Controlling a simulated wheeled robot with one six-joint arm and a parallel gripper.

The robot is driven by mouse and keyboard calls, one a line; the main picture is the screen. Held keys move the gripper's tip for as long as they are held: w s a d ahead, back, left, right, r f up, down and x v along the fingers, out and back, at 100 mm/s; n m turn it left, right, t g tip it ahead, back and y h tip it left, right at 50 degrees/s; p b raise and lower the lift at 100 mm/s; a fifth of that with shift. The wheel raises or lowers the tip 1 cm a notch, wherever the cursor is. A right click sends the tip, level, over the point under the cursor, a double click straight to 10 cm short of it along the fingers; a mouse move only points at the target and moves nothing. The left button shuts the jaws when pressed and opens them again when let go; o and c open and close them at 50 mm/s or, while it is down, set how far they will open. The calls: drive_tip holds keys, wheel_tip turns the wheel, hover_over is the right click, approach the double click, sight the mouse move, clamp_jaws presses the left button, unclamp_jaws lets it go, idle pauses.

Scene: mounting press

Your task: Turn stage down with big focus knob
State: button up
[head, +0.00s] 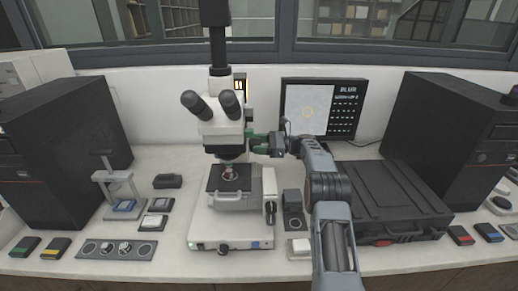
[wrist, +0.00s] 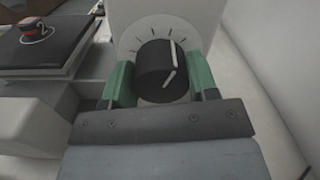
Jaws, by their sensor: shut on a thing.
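The microscope (head: 215,127) stands on the bench with its dark stage (head: 235,185) low in front of the column. The big focus knob (wrist: 162,72) is black and round with a white pointer line, set on a light dial with tick marks. My gripper (wrist: 160,88) has green fingers, one on each side of the knob, and is shut on it. In the head view my gripper (head: 264,143) reaches the right side of the microscope from the right; the knob itself is hidden there.
A black case (head: 388,190) lies to the right of my arm. Dark computer towers (head: 450,120) stand at both sides. A small press (head: 115,185) and a knob panel (head: 118,249) are at the left.

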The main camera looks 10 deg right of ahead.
drive_tip(key=n+b, duration=0.1)
drive_tip(key=n, duration=0.1)
drive_tip(key=n+b, duration=0.1)
drive_tip(key=n, duration=0.1)
drive_tip(key=n+b, duration=0.1)
drive_tip(key=n, duration=0.1)
drive_tip(key=shift+s+f+n+b, duration=0.1)
drive_tip(key=shift+f+n+b, duration=0.15)
drive_tip(key=shift+n+b, duration=0.05)
drive_tip(key=n+b, duration=0.3)
drive_tip(key=n, duration=0.3)
drive_tip(key=shift+f+n+g, duration=0.1)
drive_tip(key=shift+n+g, duration=0.2)
drive_tip(key=n+b, duration=0.2)
drive_tip(key=n, duration=0.4)
drive_tip(key=shift+f+n+b, duration=0.1)
drive_tip(key=shift+n+b, duration=0.2)
drive_tip(key=shift+b, duration=0.05)
drive_tip(key=n+b, duration=0.1)
drive_tip(key=n, duration=0.5)
drive_tip(key=o, duration=0.9)
drive_tip(key=shift+d, duration=0.1)
